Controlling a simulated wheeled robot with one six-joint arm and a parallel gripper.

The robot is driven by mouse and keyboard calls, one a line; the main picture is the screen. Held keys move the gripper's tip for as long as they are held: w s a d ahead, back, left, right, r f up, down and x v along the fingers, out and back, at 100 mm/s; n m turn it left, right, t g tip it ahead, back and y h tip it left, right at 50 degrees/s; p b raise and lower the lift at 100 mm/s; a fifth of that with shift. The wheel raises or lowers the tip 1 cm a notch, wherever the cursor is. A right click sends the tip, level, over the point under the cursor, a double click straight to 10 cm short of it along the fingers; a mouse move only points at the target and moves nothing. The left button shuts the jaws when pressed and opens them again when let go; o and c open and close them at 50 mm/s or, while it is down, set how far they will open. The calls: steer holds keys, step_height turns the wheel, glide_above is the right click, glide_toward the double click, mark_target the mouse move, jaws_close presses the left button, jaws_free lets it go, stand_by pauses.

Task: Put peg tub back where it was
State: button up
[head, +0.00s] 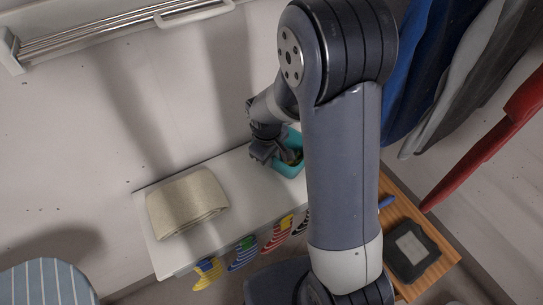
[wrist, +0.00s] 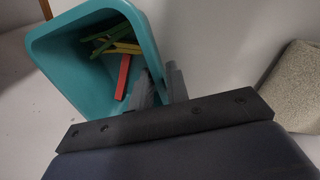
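The peg tub (head: 290,168) is a teal tub at the far right part of the white shelf top, partly hidden behind my arm. In the wrist view the tub (wrist: 75,50) holds several green, yellow and red pegs (wrist: 122,76). My gripper (wrist: 162,84) has one dark finger inside the tub and one outside, close together with the rim wall between them. It looks shut on that wall. In the head view my gripper (head: 272,148) is at the tub's left side. I cannot tell whether the tub rests on the shelf or is just above it.
A beige folded towel (head: 187,204) lies on the left part of the white shelf (head: 235,174). Striped socks (head: 243,254) hang along its front. A wooden stand (head: 433,273) with a dark tray (head: 411,250) is at right. Clothes hang at upper right. The shelf between towel and tub is clear.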

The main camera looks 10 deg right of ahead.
steer(key=o, duration=0.3)
steer(key=r, duration=0.7)
steer(key=s+a+r, duration=0.1)
steer(key=r, duration=0.2)
steer(key=shift+r, duration=0.4)
steer(key=f, duration=0.7)
steer(key=w+d+f, duration=0.1)
steer(key=f, duration=0.2)
steer(key=shift+f, duration=0.25)
steer(key=shift+r+p, duration=0.3)
